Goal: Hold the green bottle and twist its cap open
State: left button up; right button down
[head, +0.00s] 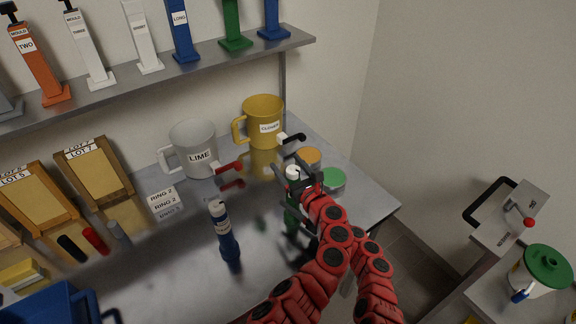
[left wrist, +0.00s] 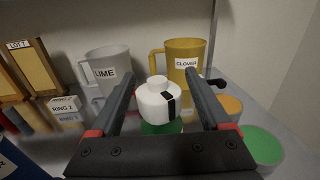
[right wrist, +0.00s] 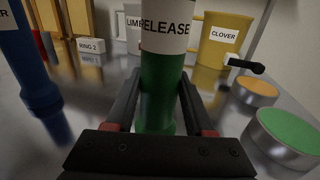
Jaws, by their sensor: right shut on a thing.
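The green bottle (head: 291,217) stands upright near the table's right part; in the right wrist view its green body (right wrist: 163,85) carries a label reading RELEASE. Its white cap (head: 292,172) has a black stripe, and the cap fills the middle of the left wrist view (left wrist: 157,101). My left gripper (head: 296,180) is open, with one finger on each side of the cap and visible gaps between. My right gripper (right wrist: 160,100) is lower and shut on the bottle's body; my arms partly hide it in the head view.
A blue bottle (head: 224,232) with a white cap stands left of the green one. Behind are a grey LIME mug (head: 193,150) and a yellow CLOVER mug (head: 263,117). An orange-topped tin (head: 308,156) and a green-topped tin (head: 333,179) stand close on the right.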

pick_arm(q)
jog(key=v, duration=0.7)
jog(key=shift+s+d, duration=0.15)
jog(key=shift+s, duration=0.05)
jog(key=shift+c, duration=0.2)
jog(key=w+a+r+m+t+h, duration=0.45)
jog(key=w+a+r, duration=0.2)
jog(key=a, duration=0.25)
jog(key=m+g+h, duration=0.4)
jog(key=m+h, duration=0.3)
jog(key=h, duration=0.5)
send_near(297, 177)
jog(key=w, duration=0.3)
jog(key=shift+n, duration=0.25)
jog(key=x, duration=1)
jog(key=shift+w+a, duration=0.15)
jog(key=shift+w, duration=0.1)
jog(key=shift+w+d+f, duration=0.1)
jog(key=shift+w+d, duration=0.2)
jog(key=shift+w, duration=0.2)
